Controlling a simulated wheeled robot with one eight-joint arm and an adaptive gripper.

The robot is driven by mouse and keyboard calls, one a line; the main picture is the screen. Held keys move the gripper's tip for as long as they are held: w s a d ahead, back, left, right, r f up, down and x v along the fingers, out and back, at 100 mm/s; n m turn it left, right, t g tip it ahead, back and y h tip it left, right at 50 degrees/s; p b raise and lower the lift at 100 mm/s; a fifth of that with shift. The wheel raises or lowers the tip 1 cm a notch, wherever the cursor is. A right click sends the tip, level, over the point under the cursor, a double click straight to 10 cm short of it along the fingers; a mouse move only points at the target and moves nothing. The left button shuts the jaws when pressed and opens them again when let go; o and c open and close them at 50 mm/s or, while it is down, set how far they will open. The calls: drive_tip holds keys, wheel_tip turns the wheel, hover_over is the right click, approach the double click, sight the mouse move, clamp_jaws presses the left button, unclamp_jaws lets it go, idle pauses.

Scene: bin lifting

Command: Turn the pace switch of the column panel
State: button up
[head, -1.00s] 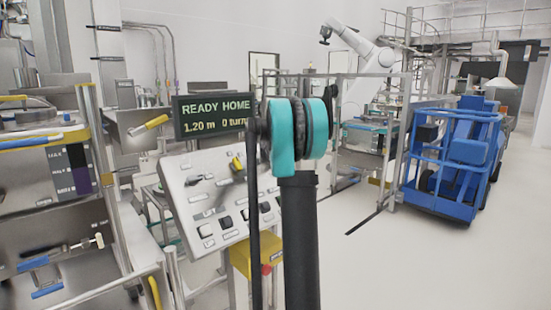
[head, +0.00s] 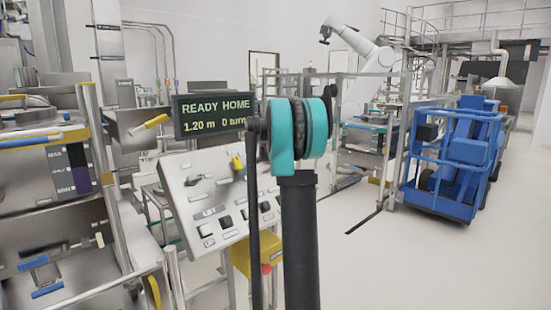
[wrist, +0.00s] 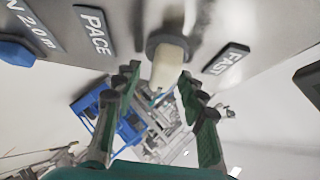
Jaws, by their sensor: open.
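The pace switch (wrist: 169,62) is a cream knob on a dark round collar, at the top middle of the wrist view. It stands out from the grey panel between a PACE label (wrist: 95,30) and a FAST label (wrist: 226,59). My gripper (wrist: 159,75) is open, with one dark green finger on each side of the knob's outer end. I cannot tell whether either finger touches it. In the head view the column panel (head: 200,190) is a tilted pale board with several buttons, partly hidden by my arm. The gripper is not clear there.
A blue knob (wrist: 16,52) sits at the left of the panel and a dark part (wrist: 309,76) at the right. A display (head: 214,116) above the panel reads READY HOME, 1.20 m. A yellow box (head: 243,258) is below. Blue caged equipment (head: 455,160) stands right, beyond clear floor.

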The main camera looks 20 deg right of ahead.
drive_tip(key=shift+s, duration=0.1)
drive_tip(key=v, duration=1.2)
drive_tip(key=s+a+f+n+g+y, duration=0.2)
drive_tip(key=s+a+f+n, duration=0.4)
drive_tip(key=s+f, duration=0.5)
drive_tip(key=s+a+f+n+g+y, duration=0.1)
drive_tip(key=s+a+f+n+g, duration=0.1)
drive_tip(key=s+a+f+n, duration=0.4)
drive_tip(key=s+a+f+n+g+y, duration=0.2)
drive_tip(key=s+a+f+n, duration=0.4)
drive_tip(key=s+f, duration=1)
drive_tip(key=s+a, duration=0.3)
drive_tip(key=s, duration=0.6)
drive_tip(key=shift+s+a+y, duration=0.25)
drive_tip(key=shift+s+y, duration=0.05)
drive_tip(key=shift+s, duration=0.1)
